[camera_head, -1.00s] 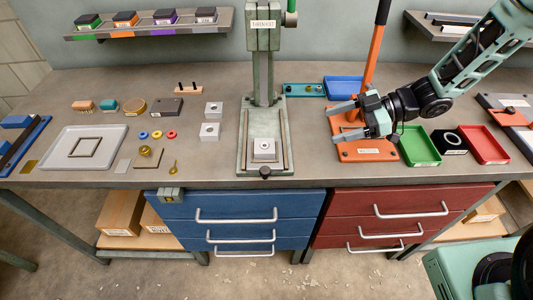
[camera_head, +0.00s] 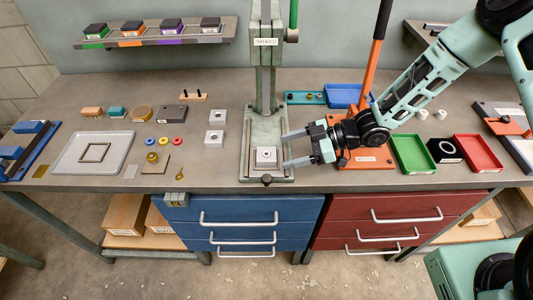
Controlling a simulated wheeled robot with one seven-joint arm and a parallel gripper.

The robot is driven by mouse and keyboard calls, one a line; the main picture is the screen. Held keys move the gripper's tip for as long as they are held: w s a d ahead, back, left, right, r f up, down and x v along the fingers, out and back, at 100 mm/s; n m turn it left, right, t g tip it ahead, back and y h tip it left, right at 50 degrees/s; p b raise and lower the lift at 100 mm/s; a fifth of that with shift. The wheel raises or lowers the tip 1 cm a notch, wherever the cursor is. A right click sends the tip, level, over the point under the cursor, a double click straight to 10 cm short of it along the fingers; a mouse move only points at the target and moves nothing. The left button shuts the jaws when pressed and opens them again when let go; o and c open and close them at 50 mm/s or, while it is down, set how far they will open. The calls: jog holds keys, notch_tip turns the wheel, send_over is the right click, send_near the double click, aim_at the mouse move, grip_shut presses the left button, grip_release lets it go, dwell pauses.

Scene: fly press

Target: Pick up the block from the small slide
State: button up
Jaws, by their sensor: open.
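A light grey block (camera_head: 266,156) with a dark round mark on top sits on the small slide (camera_head: 265,171) at the base of the green fly press (camera_head: 266,90). My gripper (camera_head: 286,149) is open and comes in from the right. Its two fingers point left, one behind and one in front of the block's right side. The fingertips overlap the right edge of the press base in the picture. Whether they touch anything cannot be told.
The orange press (camera_head: 362,158) stands right of the fly press, partly behind my gripper. Green (camera_head: 412,154) and red (camera_head: 478,148) trays lie further right. Two grey blocks (camera_head: 215,137) stand left of the press. A light grey tray (camera_head: 65,165) lies at left.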

aim_at(275, 153)
jog(key=p+x, duration=0.2)
jog(key=x, duration=0.1)
jog(key=shift+a+r, duration=0.1)
jog(key=shift+a, duration=0.15)
jog(key=shift+a+f, duration=0.3)
jog(key=shift+a, duration=0.15)
jog(key=c, duration=1.2)
